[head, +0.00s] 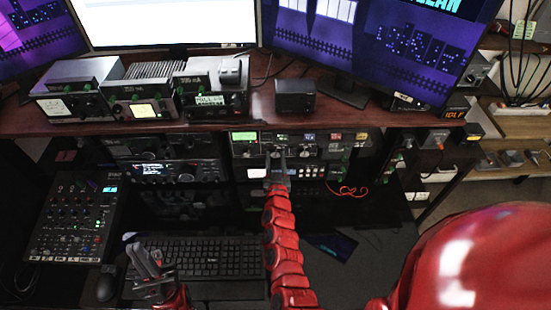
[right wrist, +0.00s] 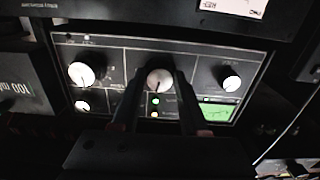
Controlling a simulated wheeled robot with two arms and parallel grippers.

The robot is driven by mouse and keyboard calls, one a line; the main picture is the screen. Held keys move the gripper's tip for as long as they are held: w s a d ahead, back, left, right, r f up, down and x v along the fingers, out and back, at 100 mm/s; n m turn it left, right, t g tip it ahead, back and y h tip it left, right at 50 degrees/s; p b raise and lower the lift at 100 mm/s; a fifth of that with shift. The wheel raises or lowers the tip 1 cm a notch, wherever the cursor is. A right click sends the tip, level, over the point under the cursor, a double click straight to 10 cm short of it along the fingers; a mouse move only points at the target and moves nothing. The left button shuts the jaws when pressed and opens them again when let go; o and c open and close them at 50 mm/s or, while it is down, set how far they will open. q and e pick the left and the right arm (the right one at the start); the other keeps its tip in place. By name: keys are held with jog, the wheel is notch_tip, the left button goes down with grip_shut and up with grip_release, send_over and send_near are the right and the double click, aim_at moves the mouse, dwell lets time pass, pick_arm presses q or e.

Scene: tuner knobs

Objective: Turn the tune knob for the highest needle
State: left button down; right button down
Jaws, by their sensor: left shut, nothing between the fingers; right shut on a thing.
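The tuner panel (head: 300,150) is a dark front with round knobs below the desk top. The right wrist view shows it from close up, turned about, with a pale middle knob (right wrist: 159,77), a pale knob at the left (right wrist: 82,74) and another at the right (right wrist: 231,83). A small green-lit meter (right wrist: 217,112) is near the right; it also shows in the head view (head: 243,136). Its needle is too small to read. My right gripper (head: 277,158) is shut on the middle knob, one finger on each side. My left gripper (head: 148,262) is shut and empty, above the keyboard's left end.
A black keyboard (head: 205,257) and a mixer (head: 75,220) lie below the panel. Other radio units (head: 165,172) sit left of it. Meter boxes (head: 140,100) and monitors stand on the desk top above. A red cable (head: 348,190) hangs right of the panel.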

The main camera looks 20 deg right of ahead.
jog(key=shift+n+p, duration=0.45)
jog(key=shift+n, duration=0.95)
jog(key=shift+d+n, duration=0.1)
jog(key=shift+n, duration=0.7)
jog(key=shift+n+b, duration=0.4)
jog(key=shift+n, duration=0.8)
jog(key=shift+c, duration=2.1)
grip_release()
